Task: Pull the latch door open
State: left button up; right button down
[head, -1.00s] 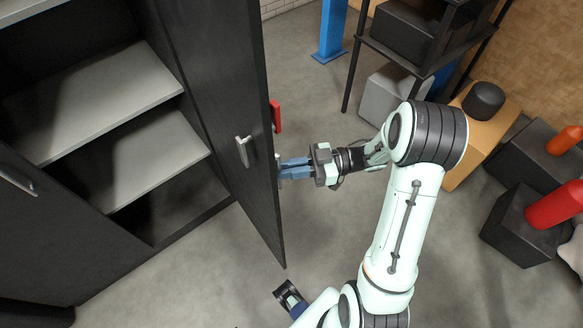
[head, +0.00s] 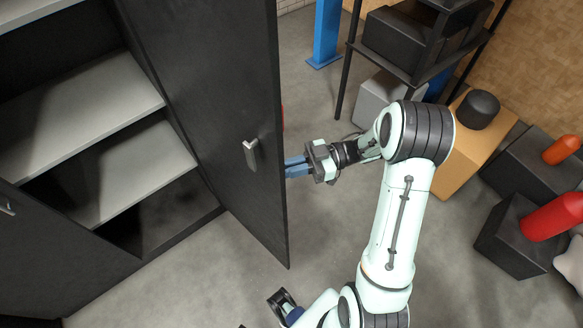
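The dark cabinet door (head: 225,110) on the right stands swung well out from the cabinet, with its inner shelves exposed. A silver latch handle (head: 251,153) is on the door face towards me, near its free edge. My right gripper (head: 292,167), with blue fingers, points left at the door's free edge, at about the handle's height. Its fingertips meet or pass behind the edge, so I cannot tell contact or finger gap. It is not on the visible handle. My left gripper (head: 282,302) is low in the view, below the door's bottom corner and away from it; its fingers are unclear.
Grey shelves (head: 135,170) fill the open cabinet. A second door with a handle (head: 7,207) is at lower left. A black rack (head: 410,45), a wooden box (head: 457,150) and dark boxes with red cylinders (head: 555,215) stand right. Floor below the door is clear.

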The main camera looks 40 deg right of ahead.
jog(key=shift+w+r, duration=0.1)
jog(key=shift+w, duration=0.4)
jog(key=c, duration=1.3)
grip_release()
jog(key=shift+o, duration=0.7)
jog(key=shift+w+a, duration=0.1)
jog(key=shift+w, duration=0.4)
pick_arm(q)
jog(key=shift+w, duration=0.2)
pick_arm(e)
jog(key=shift+s, duration=0.2)
jog(key=shift+s, duration=0.1)
pick_arm(q)
jog(key=shift+f, duration=0.3)
pick_arm(e)
jog(key=v, duration=1.3)
jog(key=shift+s+d, duration=0.2)
pick_arm(q)
jog(key=shift+s, duration=0.15)
